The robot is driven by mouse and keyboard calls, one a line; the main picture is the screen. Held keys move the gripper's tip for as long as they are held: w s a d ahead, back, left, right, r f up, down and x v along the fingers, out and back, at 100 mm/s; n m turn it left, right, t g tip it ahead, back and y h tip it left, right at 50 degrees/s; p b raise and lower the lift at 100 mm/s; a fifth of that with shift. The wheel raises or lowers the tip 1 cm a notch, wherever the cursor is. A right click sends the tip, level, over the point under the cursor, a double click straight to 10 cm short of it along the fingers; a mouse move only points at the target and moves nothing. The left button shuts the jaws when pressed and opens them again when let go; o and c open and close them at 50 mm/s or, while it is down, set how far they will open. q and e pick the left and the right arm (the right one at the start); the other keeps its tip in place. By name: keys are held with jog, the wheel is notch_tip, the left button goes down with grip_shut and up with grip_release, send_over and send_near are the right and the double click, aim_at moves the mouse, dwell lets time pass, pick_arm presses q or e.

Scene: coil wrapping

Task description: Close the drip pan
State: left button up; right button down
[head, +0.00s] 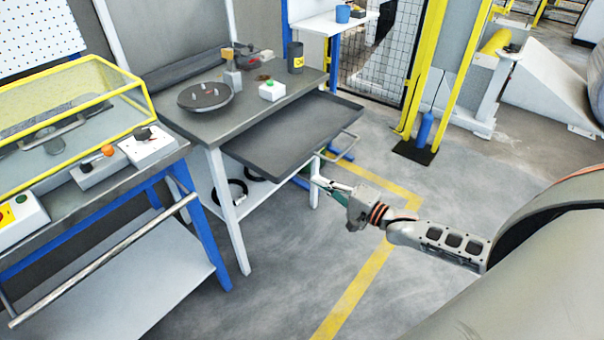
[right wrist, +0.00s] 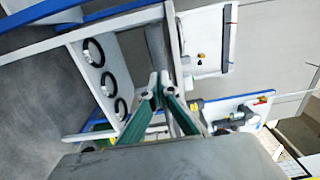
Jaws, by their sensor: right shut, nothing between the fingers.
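The drip pan (head: 300,128) is a wide, shallow dark grey tray. In the head view it sticks out from under the top of the grey workbench (head: 262,108), toward the front right. A thin metal bar handle (head: 347,147) shows at its right end. My right gripper (head: 318,181) is just below and in front of the pan's near right corner, shut and empty. I cannot tell whether it touches the pan. In the right wrist view its green fingers (right wrist: 161,78) meet at the tips, and the pan is hard to make out. My left gripper is not in view.
A blue-legged bench with a yellow guard (head: 75,95) is at left. The floor in front is clear.

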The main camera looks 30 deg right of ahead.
aim_at(295, 168)
jog(key=x, duration=0.5)
jog(key=shift+w+a, duration=0.1)
jog(key=shift+w, duration=0.1)
pick_arm(q)
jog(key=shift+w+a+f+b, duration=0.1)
jog(key=shift+b, duration=0.2)
pick_arm(e)
jog(key=shift+w+a, duration=0.2)
jog(key=shift+w, duration=0.35)
